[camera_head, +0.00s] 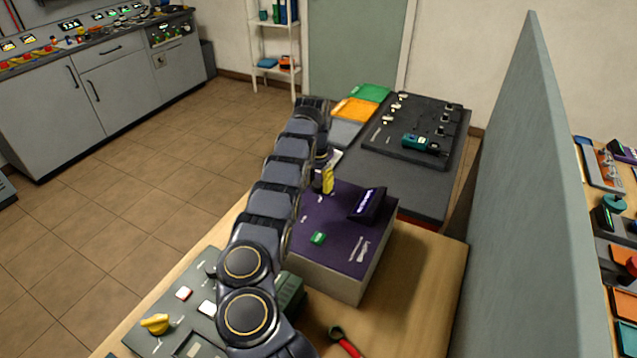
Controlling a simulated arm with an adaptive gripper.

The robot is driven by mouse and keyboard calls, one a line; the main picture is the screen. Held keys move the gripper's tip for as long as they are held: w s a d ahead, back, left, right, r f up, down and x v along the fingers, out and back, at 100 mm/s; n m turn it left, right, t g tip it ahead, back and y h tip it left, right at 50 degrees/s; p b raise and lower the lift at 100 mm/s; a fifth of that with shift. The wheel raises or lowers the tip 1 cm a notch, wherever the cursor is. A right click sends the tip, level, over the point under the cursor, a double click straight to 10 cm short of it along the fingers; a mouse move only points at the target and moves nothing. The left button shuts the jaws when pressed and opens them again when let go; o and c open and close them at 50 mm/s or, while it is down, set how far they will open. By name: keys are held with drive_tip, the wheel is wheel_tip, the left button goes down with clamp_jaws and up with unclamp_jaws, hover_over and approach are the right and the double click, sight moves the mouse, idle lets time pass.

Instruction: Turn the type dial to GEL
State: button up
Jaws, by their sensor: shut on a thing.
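A purple-topped box (336,222) stands on the wooden table, with a small lit display (367,204) and a green button (318,238) on it. A yellow piece (328,179), which looks like the type dial, is at the far left edge of its top. My gripper (325,166) comes down onto this yellow piece from above and appears shut on it. The arm hides the box's left side. The dial's markings are too small to read, so its setting cannot be told.
A grey-green panel (160,345) with another yellow knob (155,323) lies at the front left. A red-handled tool (345,342) lies near the front. Behind stands a dark board (412,125) beside coloured trays (355,110). A tall grey partition (525,200) bounds the right.

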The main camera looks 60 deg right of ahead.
sight(317, 183)
drive_tip(key=shift+a+f, duration=0.1)
drive_tip(key=shift+f, duration=0.05)
drive_tip(key=o, duration=1.1)
drive_tip(key=shift+o, duration=0.2)
wheel_tip(317, 183, up, 12)
drive_tip(key=shift+w, duration=0.1)
